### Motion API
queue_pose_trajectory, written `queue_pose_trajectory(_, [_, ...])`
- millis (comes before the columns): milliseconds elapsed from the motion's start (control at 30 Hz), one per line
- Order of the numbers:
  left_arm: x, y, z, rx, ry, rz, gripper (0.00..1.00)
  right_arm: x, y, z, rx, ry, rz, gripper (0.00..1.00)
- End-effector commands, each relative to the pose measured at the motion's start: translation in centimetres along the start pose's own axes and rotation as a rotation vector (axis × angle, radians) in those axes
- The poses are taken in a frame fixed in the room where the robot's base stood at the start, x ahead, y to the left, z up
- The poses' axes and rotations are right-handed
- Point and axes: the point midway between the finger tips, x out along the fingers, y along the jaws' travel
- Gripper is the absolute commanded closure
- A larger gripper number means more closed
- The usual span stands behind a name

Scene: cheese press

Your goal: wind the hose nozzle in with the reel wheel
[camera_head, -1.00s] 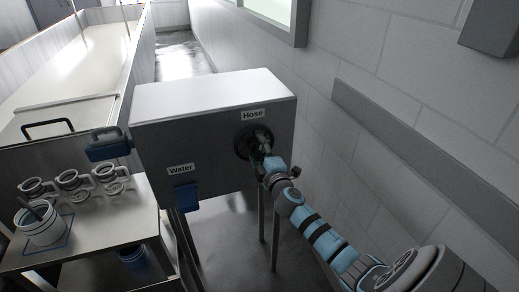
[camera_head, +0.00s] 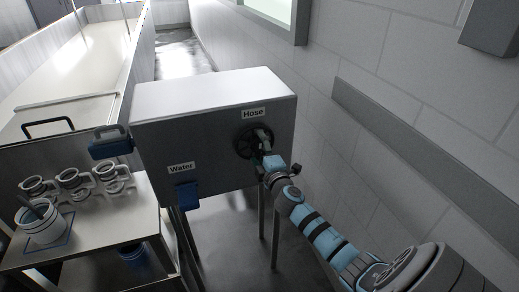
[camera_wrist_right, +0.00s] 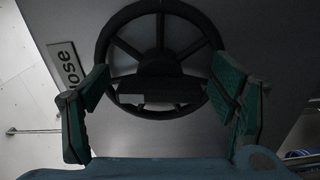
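The reel wheel (camera_head: 243,143) is a dark spoked wheel on the front of the grey box, below the "Hose" label (camera_head: 253,113). In the right wrist view the reel wheel (camera_wrist_right: 160,66) faces me, with a dark block across its middle. My right gripper (camera_head: 262,150) is in front of the wheel's lower right part. In the right wrist view its green-padded fingers (camera_wrist_right: 163,108) are wide apart, one on each side of the wheel's lower half, with nothing clamped. Whether they touch the rim I cannot tell. I cannot make out a hose nozzle. My left gripper is out of view.
The grey box (camera_head: 215,95) stands on legs, with a blue paddle (camera_head: 188,197) under "Water" and a blue-grey handled piece (camera_head: 110,143) at its left. A side table (camera_head: 110,225) holds several cups and a pot (camera_head: 42,225). The wall (camera_head: 350,60) is close on the right.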

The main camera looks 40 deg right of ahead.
Motion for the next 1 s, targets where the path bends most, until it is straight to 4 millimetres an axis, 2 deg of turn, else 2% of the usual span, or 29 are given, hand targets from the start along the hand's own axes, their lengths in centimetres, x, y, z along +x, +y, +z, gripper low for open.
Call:
queue_pose_trajectory(167, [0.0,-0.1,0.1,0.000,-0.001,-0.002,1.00,-0.1,0.0,0.0,0.000,0.000,0.000,0.22])
queue_pose_trajectory(267, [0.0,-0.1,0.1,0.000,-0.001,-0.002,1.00,-1.1,-0.1,0.0,-0.001,0.001,-0.001,0.22])
queue_pose_trajectory(600, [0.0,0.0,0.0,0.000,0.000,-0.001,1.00,-9.9,-0.1,0.0,-0.001,0.002,-0.003,0.22])
queue_pose_trajectory(700, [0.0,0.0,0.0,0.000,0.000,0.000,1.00,-11.4,-0.1,-0.1,-0.002,0.002,-0.002,0.22])
queue_pose_trajectory(1000, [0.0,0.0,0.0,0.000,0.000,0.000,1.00,-12.0,0.0,0.0,0.000,0.000,0.000,0.22])
